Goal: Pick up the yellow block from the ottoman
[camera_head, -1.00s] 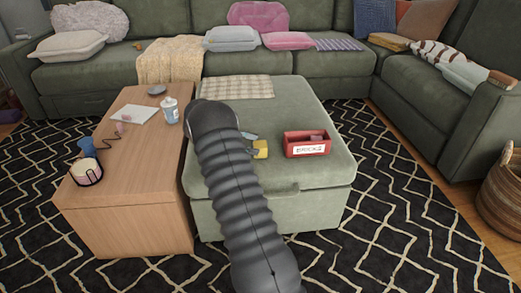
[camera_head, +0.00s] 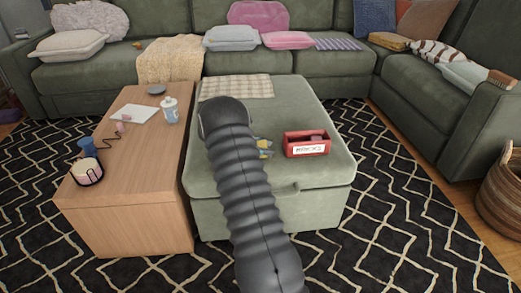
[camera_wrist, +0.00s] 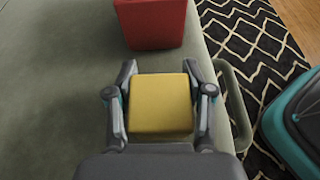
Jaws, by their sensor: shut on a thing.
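The yellow block (camera_wrist: 161,103) sits between the two fingers of my gripper (camera_wrist: 161,90) in the wrist view, with a finger against each side. My gripper is shut on it. In the head view only a small bit of the yellow block (camera_head: 264,153) shows beside my gripper (camera_head: 263,146), as my dark arm covers much of that area. The block is over the green ottoman (camera_head: 320,120); I cannot tell whether it touches the surface.
A red bin (camera_head: 306,144) labelled BRICKS stands on the ottoman just right of my gripper; it also shows ahead in the wrist view (camera_wrist: 152,24). A wooden table (camera_head: 140,170) with a cup (camera_head: 170,110) and other items adjoins the ottoman's left side.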

